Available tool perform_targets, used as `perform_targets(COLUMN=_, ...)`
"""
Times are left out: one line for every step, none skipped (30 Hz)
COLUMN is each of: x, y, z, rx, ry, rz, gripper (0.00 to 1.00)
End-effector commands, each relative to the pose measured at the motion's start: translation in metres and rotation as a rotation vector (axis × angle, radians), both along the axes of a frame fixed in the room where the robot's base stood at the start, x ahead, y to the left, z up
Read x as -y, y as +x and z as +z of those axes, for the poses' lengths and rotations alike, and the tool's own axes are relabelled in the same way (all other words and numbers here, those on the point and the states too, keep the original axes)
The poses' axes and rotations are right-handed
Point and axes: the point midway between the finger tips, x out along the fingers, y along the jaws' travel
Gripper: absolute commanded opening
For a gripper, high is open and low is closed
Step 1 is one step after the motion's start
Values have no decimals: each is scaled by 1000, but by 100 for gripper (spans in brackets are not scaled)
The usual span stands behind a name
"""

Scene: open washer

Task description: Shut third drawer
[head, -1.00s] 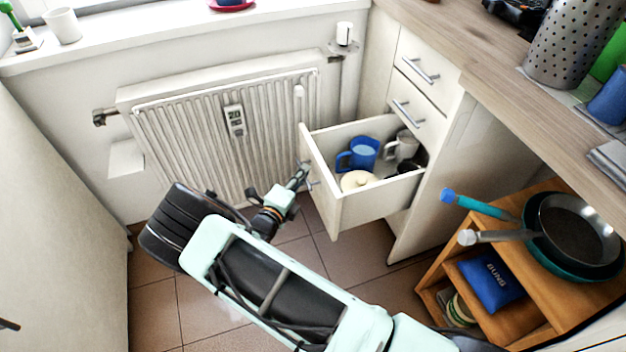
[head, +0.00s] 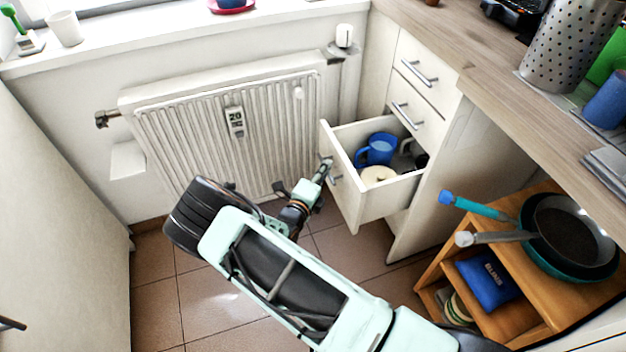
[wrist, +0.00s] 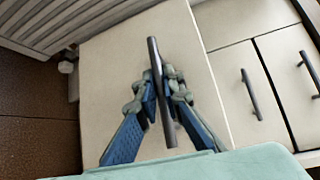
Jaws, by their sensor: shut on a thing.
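The third drawer (head: 345,191) is the lowest in the white cabinet and stands partly open in the head view. Inside it are a blue mug (head: 376,149), a cream lidded pot (head: 377,174) and darker cups. My gripper (head: 326,168) is at the drawer's front, at its handle. In the wrist view the dark bar handle (wrist: 160,90) runs between the two fingers of my gripper (wrist: 160,80), which are shut on it. The drawer front (wrist: 115,70) fills the middle of that view.
Two shut drawers (head: 415,71) sit above the open one. A ribbed radiator (head: 230,140) stands on the wall to the left. A wooden shelf (head: 520,265) with pans (head: 573,235) is at the right. Tiled floor lies beneath.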

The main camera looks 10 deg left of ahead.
Motion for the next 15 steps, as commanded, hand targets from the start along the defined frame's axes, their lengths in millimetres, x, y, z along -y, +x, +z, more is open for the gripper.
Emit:
perform_targets(x=4, y=2, z=1, rx=-1, ry=-1, rz=-2, gripper=0)
perform_targets(x=6, y=3, z=0, rx=-1, ry=-1, rz=-2, gripper=0)
perform_targets(x=9, y=4, z=0, rx=-1, ry=-1, rz=-2, gripper=0)
perform_targets(x=10, y=5, z=0, rx=-1, ry=-1, rz=-3, gripper=0)
perform_targets(x=12, y=6, z=0, rx=-2, ry=-2, rz=-3, gripper=0)
perform_targets(x=15, y=8, z=0, rx=-2, ry=-2, rz=-2, gripper=0)
perform_targets(x=16, y=9, z=0, rx=-1, ry=-2, rz=-2, gripper=0)
perform_targets(x=18, y=10, z=0, rx=-1, ry=-1, rz=-2, gripper=0)
perform_targets(x=21, y=12, z=0, rx=-1, ry=-1, rz=-3, gripper=0)
perform_targets(x=23, y=13, z=1, rx=0, ry=-2, rz=-3, gripper=0)
perform_targets(x=24, y=14, z=1, rx=0, ry=-2, rz=-3, gripper=0)
perform_targets(x=27, y=16, z=1, rx=0, ry=-2, rz=-3, gripper=0)
perform_targets(x=28, y=17, z=1, rx=0, ry=-1, rz=-2, gripper=0)
perform_targets(x=30, y=18, z=1, rx=0, ry=-1, rz=-2, gripper=0)
perform_targets(x=32, y=19, z=1, rx=-1, ry=-1, rz=-2, gripper=0)
